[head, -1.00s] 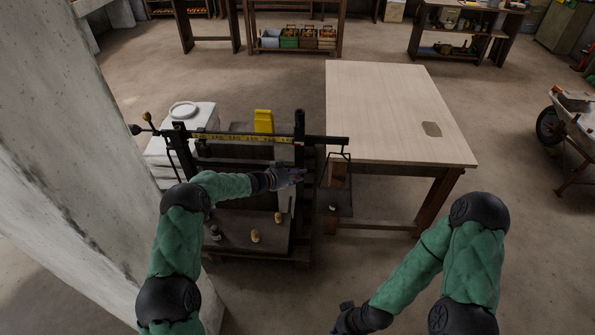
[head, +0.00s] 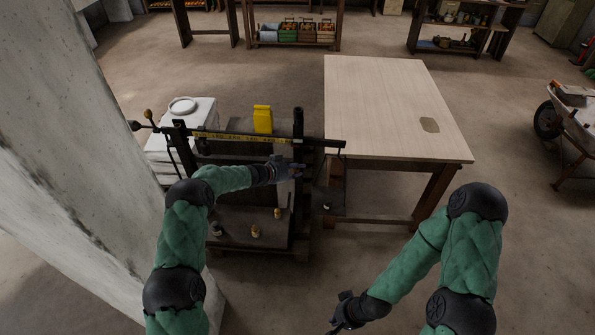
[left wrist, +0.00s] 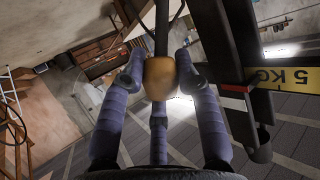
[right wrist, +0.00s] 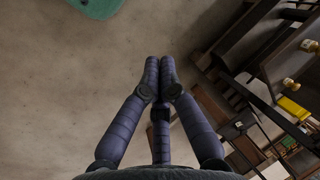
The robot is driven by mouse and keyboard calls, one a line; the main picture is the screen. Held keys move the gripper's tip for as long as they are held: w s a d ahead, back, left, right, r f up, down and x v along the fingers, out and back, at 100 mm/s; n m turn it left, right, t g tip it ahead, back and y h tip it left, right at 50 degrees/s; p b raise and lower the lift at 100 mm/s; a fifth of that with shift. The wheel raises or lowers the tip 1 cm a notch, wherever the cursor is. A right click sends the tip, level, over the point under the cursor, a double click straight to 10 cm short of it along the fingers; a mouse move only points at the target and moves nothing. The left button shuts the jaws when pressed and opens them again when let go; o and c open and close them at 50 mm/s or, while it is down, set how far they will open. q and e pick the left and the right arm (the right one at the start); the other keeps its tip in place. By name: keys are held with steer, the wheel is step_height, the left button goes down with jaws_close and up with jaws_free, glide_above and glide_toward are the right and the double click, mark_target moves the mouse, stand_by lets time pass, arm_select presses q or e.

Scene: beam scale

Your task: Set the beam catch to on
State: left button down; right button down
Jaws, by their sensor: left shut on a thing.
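The beam scale's dark beam with its yellow graduated strip (head: 240,138) runs across the scale and slopes slightly down to the right. My left gripper (head: 296,171) is below the beam's right part, beside the dark upright post (head: 298,120). In the left wrist view my left gripper (left wrist: 158,75) is shut around an orange-brown knob (left wrist: 158,80) on a dark rod, which looks like the beam catch. A yellow strip marked 5 KG (left wrist: 288,76) is beside it. My right gripper (right wrist: 160,68) is shut and empty, low in front, away from the scale.
A yellow object (head: 262,119) stands behind the beam. Small brass-coloured weights (head: 256,231) sit on the scale's lower platform. A pale wooden table (head: 390,105) stands to the right. A concrete pillar (head: 70,150) is at left.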

arm_select(q)
steer(key=shift+a+f, duration=0.15)
steer(key=shift+a, duration=0.2)
arm_select(e)
steer(key=w+a+r+n+t, duration=0.25)
steer(key=w+n, duration=0.25)
steer(key=w, duration=0.5)
steer(key=w+a+r+n+t, duration=0.1)
steer(key=w+r+n, duration=0.3)
steer(key=w, duration=0.7)
steer(key=w+a+r+n+t, duration=0.1)
steer(key=w+a+r+n, duration=0.15)
steer(key=w+r, duration=0.25)
steer(key=w+a+r+n+y, duration=0.1)
steer(key=w+a+r+n, duration=0.1)
steer(key=w+r+n, duration=0.3)
steer(key=w+a+r+n+t, duration=0.1)
steer(key=w+a+r+n, duration=0.1)
steer(key=w+r, duration=0.4)
arm_select(q)
steer(key=shift+f, duration=0.1)
arm_select(e)
steer(key=w+a+f, duration=0.4)
steer(key=w+f, duration=0.3)
steer(key=w, duration=0.1)
steer(key=shift+w, duration=0.25)
steer(key=shift+a, duration=0.1)
